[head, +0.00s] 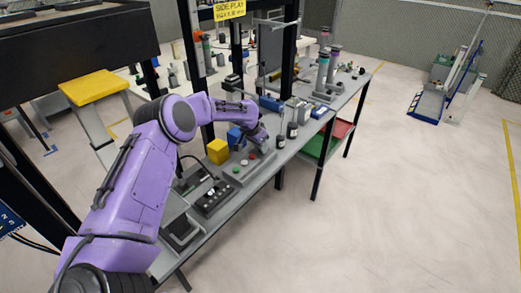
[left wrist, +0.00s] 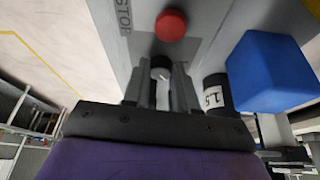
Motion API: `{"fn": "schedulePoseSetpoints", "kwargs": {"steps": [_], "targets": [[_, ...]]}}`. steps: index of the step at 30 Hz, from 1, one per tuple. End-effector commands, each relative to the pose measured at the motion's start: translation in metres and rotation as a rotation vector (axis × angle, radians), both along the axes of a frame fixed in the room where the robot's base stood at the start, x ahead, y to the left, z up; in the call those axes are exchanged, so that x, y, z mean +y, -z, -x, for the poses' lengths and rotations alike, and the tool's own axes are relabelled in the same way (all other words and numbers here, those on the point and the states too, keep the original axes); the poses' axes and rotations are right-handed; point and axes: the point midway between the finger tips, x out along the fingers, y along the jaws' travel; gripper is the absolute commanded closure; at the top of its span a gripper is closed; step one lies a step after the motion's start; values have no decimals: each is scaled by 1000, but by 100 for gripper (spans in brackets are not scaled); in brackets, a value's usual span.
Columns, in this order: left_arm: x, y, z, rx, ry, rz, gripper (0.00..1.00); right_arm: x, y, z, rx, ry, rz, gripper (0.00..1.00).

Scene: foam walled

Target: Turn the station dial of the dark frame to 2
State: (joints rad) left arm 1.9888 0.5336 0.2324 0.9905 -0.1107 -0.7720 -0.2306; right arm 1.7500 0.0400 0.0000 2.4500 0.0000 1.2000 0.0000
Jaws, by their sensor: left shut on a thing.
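The station dial (left wrist: 161,68) is a dark round knob with a white mark on top, seen between my fingers in the left wrist view. My left gripper (left wrist: 162,84) is shut on it. I cannot read the dial's numbers. The dial is on a grey panel (head: 238,176) on the workbench; in the head view my left gripper (head: 259,143) hides the dial. A red button (left wrist: 171,24) beside the printed word STOP is just beyond the dial. My right gripper is not in view.
A blue block (left wrist: 272,72) and a black cylinder (left wrist: 215,94) marked 1.5 are close right of my fingers in the wrist view. A yellow block (head: 218,150) stands behind the panel. Dark weights (head: 280,141) stand to the right. Open floor (head: 400,200) lies right of the bench.

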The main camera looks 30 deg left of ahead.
Motion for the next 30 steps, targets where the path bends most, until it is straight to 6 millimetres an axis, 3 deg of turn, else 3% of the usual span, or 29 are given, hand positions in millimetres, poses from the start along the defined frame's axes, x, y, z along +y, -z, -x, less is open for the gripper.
{"fn": "schedulePoseSetpoints", "kwargs": {"steps": [12,27,28,30], "targets": [[2,1,0,1,154,0,100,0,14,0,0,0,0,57],[2,1,0,3,169,-1,100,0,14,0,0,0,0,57],[2,1,0,3,169,-1,63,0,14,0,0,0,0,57],[2,1,0,3,169,-1,48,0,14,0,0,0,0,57]]}}
